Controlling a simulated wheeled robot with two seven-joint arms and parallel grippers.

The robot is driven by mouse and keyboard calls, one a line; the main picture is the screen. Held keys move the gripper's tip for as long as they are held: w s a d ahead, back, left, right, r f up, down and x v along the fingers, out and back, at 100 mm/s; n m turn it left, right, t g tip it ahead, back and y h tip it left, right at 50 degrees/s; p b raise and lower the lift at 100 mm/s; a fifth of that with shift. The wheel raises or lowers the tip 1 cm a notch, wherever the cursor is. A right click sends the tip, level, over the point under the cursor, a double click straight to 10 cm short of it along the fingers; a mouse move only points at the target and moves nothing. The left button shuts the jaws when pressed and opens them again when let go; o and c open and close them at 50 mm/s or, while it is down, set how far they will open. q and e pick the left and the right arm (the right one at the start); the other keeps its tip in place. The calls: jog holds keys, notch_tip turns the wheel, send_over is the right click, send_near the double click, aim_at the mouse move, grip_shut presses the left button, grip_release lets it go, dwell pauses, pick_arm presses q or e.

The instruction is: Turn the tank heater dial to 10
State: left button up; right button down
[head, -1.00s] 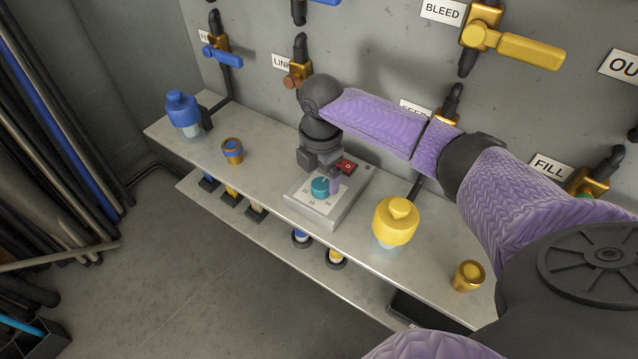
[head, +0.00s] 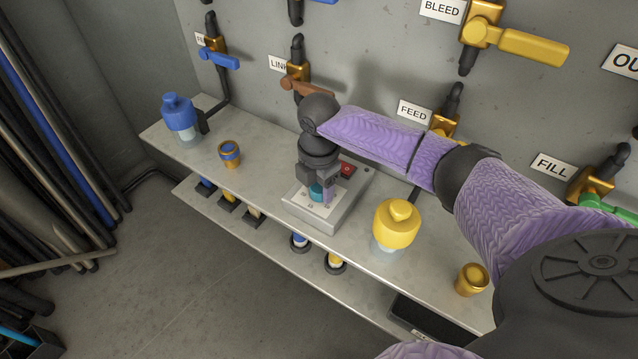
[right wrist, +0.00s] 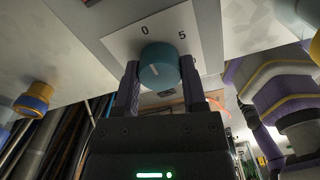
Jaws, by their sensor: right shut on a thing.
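The tank heater is a pale grey box (head: 311,217) on the upper shelf, with a teal round dial (head: 316,192) on its white face plate. My right gripper (head: 322,196) reaches down onto the dial and partly hides it. In the right wrist view the dial (right wrist: 160,66) sits between the two purple fingers of the gripper (right wrist: 161,74), one on each side, shut on it. The numbers 0 and 5 show on the plate (right wrist: 120,42) beside the dial. A short pale mark shows on the dial; which number it points to is unclear. My left gripper is not in view.
A red switch (head: 347,169) is on the box near the gripper. A yellow-capped bottle (head: 396,224) and brass cup (head: 471,280) stand right on the shelf (head: 262,195); a blue-capped bottle (head: 179,117) and cup (head: 229,154) stand left. Valves line the wall behind.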

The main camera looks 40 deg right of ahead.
jog(key=shift+r+m+p, duration=0.2)
jog(key=shift+m+p, duration=0.4)
jog(key=shift+p, duration=0.35)
jog(key=m+p, duration=0.2)
jog(key=shift+r+p, duration=0.1)
jog(key=shift+p, duration=0.3)
jog(key=m+p, duration=0.3)
jog(key=m, duration=0.2)
jog(key=shift+m+p, duration=0.35)
jog(key=shift+m, duration=0.15)
jog(key=m+p, duration=0.1)
jog(key=m, duration=0.2)
jog(key=shift+f+p, duration=0.2)
jog(key=shift+p, duration=0.1)
jog(key=m+p, duration=0.1)
jog(key=m, duration=0.6)
jog(key=shift+m+p, duration=0.3)
jog(key=shift+p, duration=0.05)
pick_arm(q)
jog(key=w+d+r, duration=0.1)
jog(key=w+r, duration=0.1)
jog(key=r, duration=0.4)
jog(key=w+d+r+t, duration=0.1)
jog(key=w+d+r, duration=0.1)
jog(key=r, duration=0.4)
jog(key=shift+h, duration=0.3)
pick_arm(e)
jog(key=shift+w+f+m, duration=0.1)
jog(key=shift+m, duration=1.8)
jog(key=shift+d, duration=0.1)
